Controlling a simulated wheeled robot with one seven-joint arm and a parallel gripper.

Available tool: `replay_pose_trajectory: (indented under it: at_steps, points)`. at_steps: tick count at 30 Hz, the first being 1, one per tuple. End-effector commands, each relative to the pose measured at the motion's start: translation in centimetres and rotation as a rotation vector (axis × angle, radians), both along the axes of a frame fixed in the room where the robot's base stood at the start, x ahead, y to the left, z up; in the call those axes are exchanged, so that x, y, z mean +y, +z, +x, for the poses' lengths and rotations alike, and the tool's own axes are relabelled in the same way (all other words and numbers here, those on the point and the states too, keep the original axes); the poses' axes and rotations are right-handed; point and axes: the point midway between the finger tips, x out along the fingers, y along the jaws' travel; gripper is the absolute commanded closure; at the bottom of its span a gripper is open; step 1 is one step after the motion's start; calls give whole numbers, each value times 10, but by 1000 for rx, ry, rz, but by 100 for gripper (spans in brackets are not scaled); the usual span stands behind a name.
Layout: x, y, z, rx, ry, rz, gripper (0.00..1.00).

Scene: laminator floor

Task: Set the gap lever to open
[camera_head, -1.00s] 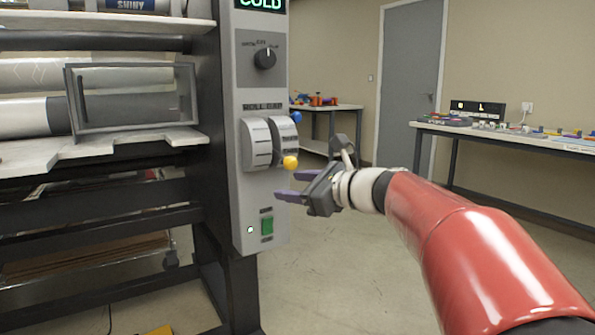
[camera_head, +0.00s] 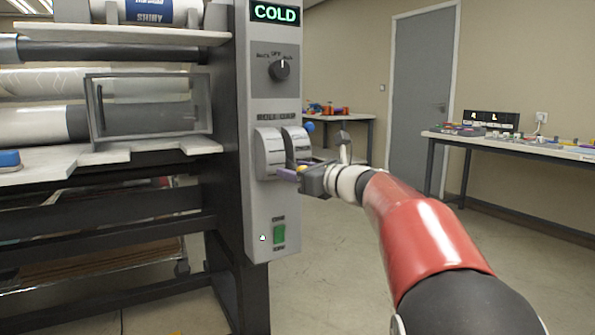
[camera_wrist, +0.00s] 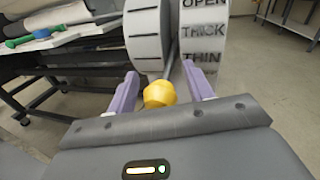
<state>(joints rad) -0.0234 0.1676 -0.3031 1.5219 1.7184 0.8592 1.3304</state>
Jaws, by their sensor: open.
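The lever with a yellow knob (camera_wrist: 160,94) comes out between two drum-shaped dials on the laminator's grey panel. The right dial (camera_wrist: 203,38) reads OPEN, THICK and THIN from top to bottom. The knob hangs low, below the THIN mark in the wrist view. My gripper (camera_wrist: 160,78) is open, with one purple finger on each side of the knob and visible space beside it. In the head view my gripper (camera_head: 288,171) is at the lower front of the dials and largely hides the knob.
A blue knob (camera_head: 309,127) sticks out right of the dials. Above are a rotary switch (camera_head: 279,70) and a COLD display (camera_head: 275,13); below is a green switch (camera_head: 279,234). A bench (camera_head: 500,140) stands at the right. The floor between is clear.

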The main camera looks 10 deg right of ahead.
Motion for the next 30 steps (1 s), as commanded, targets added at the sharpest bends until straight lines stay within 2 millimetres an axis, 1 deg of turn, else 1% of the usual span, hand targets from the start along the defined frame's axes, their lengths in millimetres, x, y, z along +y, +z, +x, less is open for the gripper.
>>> replay_pose_trajectory:
  at_steps: [4,5,16,30]
  points:
    - [0,0,0,0,0,0,48]
    - [0,0,0,0,0,0,51]
    - [0,0,0,0,1,0,100]
    - [1,6,-2,-2,4,-1,100]
